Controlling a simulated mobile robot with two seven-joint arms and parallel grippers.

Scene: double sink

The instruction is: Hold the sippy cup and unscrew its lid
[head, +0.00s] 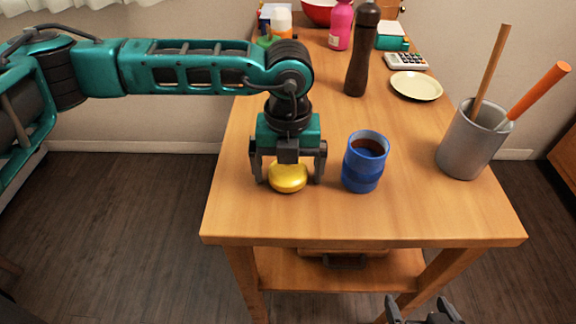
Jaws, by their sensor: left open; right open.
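The blue sippy cup (362,172) stands upright on the wooden table, its top uncovered and dark reddish-brown inside. A yellow lid (288,180) lies on the table to the left of the cup, apart from it. My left gripper (289,178) points down over the lid, open, with one finger on each side of it. Whether the fingers touch the lid or the table is unclear. My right gripper (420,306) is open and empty, low in front of the table's front edge and only partly in view.
A grey holder (467,143) with two long handles stands at the right. Behind the cup are a dark pepper mill (361,60), a cream plate (416,86), a calculator (406,61) and a pink bottle (340,25). The table's front strip (400,225) is clear.

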